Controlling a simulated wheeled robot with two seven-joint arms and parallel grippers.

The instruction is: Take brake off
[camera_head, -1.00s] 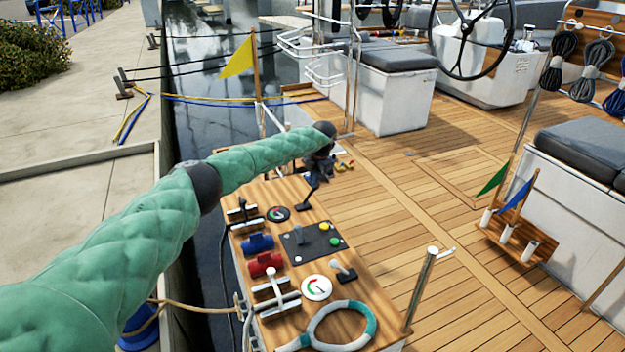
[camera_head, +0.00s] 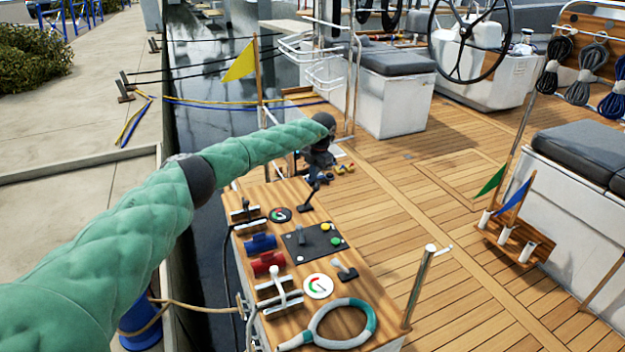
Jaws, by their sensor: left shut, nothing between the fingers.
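A wooden control console (camera_head: 330,300) stands on the deck below my left arm. A black lever (camera_head: 309,199) stands at its far end, tilted toward the upper right. Silver-handled levers (camera_head: 279,290) sit near the front left, with another such set (camera_head: 245,213) at the far left. A small lever (camera_head: 343,270) sits at the right. I cannot tell which one is the brake. My left gripper (camera_head: 319,163) is small and dark, just beyond the black lever's tip. It is shut and empty; whether it touches the lever is unclear. My right gripper is not in view.
The console also bears a red handle (camera_head: 267,263), a blue handle (camera_head: 260,243), a black button panel (camera_head: 312,241) and a green-and-white ring (camera_head: 341,322). A post (camera_head: 419,285) rises at its right. Open deck (camera_head: 450,230) lies to the right; water is at the left.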

